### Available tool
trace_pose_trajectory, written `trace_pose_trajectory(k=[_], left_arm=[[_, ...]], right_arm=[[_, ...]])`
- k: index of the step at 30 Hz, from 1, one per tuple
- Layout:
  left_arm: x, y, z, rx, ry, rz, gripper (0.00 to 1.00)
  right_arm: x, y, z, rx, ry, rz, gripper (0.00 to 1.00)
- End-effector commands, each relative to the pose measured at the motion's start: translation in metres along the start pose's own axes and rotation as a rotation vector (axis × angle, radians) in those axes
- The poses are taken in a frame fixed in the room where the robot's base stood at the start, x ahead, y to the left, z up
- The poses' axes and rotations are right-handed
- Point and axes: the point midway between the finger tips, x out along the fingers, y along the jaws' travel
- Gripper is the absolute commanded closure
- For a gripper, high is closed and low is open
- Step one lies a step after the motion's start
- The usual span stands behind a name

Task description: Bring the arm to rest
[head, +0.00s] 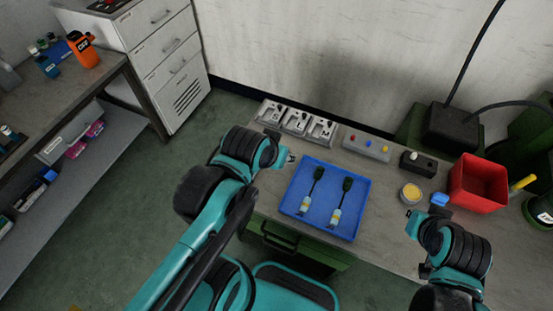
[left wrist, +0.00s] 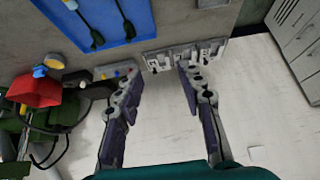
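My right gripper (head: 411,219) is above the table at the right, near the round yellow-topped container (head: 411,193). Its fingers are too small to tell whether they are open or shut. Two dark-headed pieces with pale, yellowish ends, a left one (head: 318,174) and a right one (head: 347,184), lie side by side in the tray.
Grey fixtures marked S, L and M (head: 297,121) stand at the table's back, with a button box (head: 367,146) to their right. A red bin (head: 478,183) stands at the right. A drawer cabinet (head: 166,55) and a bench (head: 55,110) are at the left.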

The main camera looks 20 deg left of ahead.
Motion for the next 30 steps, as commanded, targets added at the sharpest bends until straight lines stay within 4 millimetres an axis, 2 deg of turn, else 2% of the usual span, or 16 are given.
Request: trace_pose_trajectory(k=[1,4,14,17,23,30], left_arm=[[0.001,-0.001,0.009,0.006,0.012,-0.001,0.62],[0.002,-0.002,0.018,0.016,0.026,-0.002,0.62],[0.004,-0.002,0.021,0.018,0.03,-0.002,0.62],[0.013,-0.002,0.027,0.018,0.029,-0.002,0.62],[0.043,-0.002,0.047,0.018,0.029,-0.002,0.62],[0.043,-0.002,0.047,0.018,0.029,-0.002,0.62]], right_arm=[[0.0,0.0,0.0,0.0,0.0,0.0,1.0],[0.0,0.0,0.0,0.0,0.0,0.0,1.0],[0.001,0.0,0.001,0.0,0.0,0.0,1.0],[0.01,0.0,0.007,0.0,0.0,0.0,1.0],[0.039,0.0,0.028,0.0,0.0,0.0,1.0],[0.04,0.0,0.029,0.0,0.0,0.0,1.0]])
